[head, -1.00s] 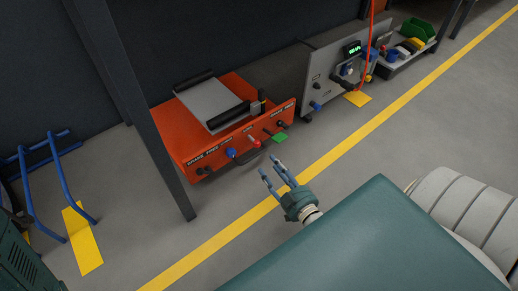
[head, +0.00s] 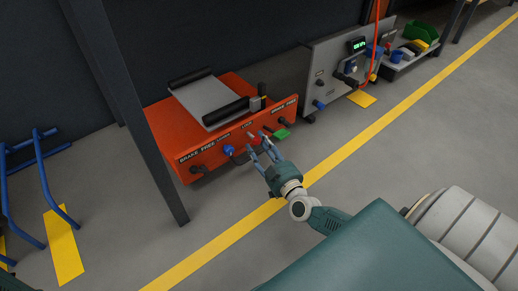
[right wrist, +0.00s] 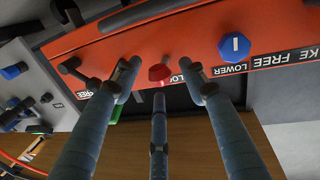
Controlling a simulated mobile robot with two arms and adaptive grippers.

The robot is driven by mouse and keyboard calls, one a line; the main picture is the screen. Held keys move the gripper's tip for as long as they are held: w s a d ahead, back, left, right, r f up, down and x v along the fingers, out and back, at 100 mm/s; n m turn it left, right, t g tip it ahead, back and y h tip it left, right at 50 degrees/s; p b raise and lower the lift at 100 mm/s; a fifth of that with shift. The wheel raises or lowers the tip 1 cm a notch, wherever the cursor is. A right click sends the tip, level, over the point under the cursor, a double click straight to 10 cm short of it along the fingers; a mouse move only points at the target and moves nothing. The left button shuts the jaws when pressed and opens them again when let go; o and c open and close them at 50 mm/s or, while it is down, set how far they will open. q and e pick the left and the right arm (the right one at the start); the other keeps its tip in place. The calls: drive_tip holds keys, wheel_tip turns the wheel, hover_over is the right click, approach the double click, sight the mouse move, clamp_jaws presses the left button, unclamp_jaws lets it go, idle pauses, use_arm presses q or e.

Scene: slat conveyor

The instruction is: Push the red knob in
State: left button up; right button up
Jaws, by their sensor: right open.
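The red knob (right wrist: 160,73) sits on the front face of the orange unit (right wrist: 200,25), and shows between my fingertips in the right wrist view. In the head view the fingertips crowd that spot and the knob is hard to make out. My right gripper (head: 263,146) is open and empty, its fingers pointing at the front panel of the orange unit (head: 215,155). In the right wrist view two fingers flank the knob and the third is below it (right wrist: 160,95). I cannot tell whether any finger touches it. My left gripper is not in view.
A blue knob (head: 229,150) is left of the gripper and a green piece (head: 282,134) right of it. Black handles (head: 198,170) stick out at the panel's ends. A dark post (head: 140,120) stands at left. A grey unit (head: 320,75) is at right. Open floor lies in front.

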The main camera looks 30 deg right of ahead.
sight(258, 144)
drive_tip(key=shift+w, duration=0.4)
clamp_jaws()
drive_tip(key=shift+w+r+p, duration=0.2)
drive_tip(key=shift+w+p, duration=0.25)
drive_tip(key=shift+w, duration=0.45)
drive_tip(key=shift+w+f, duration=0.1)
drive_tip(key=shift+w, duration=0.15)
